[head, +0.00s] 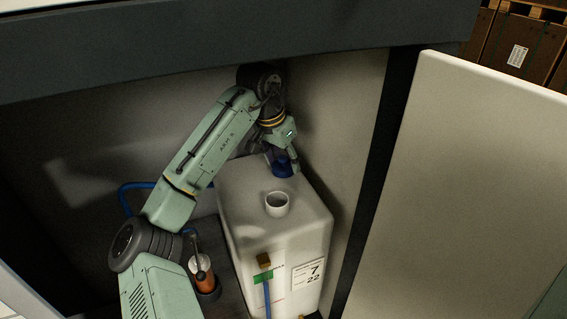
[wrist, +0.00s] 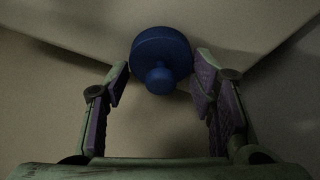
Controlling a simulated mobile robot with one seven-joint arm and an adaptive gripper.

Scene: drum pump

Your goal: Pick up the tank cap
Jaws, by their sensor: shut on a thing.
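The tank cap (head: 282,169) is blue and round, at the far part of the white tank's (head: 240,200) top. In the wrist view the cap (wrist: 161,48) shows a wide disc with a small round knob toward me. I cannot tell whether the cap still touches the tank top. The tank's round white neck (head: 277,204) stands open, nearer to me than the cap.
The tank stands inside a cabinet, close to its right wall (head: 335,130). An open door panel (head: 470,190) is at the right and a dark top beam (head: 200,55) runs above. An orange cylinder (head: 201,274) and a blue hose (head: 128,190) are left of the tank.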

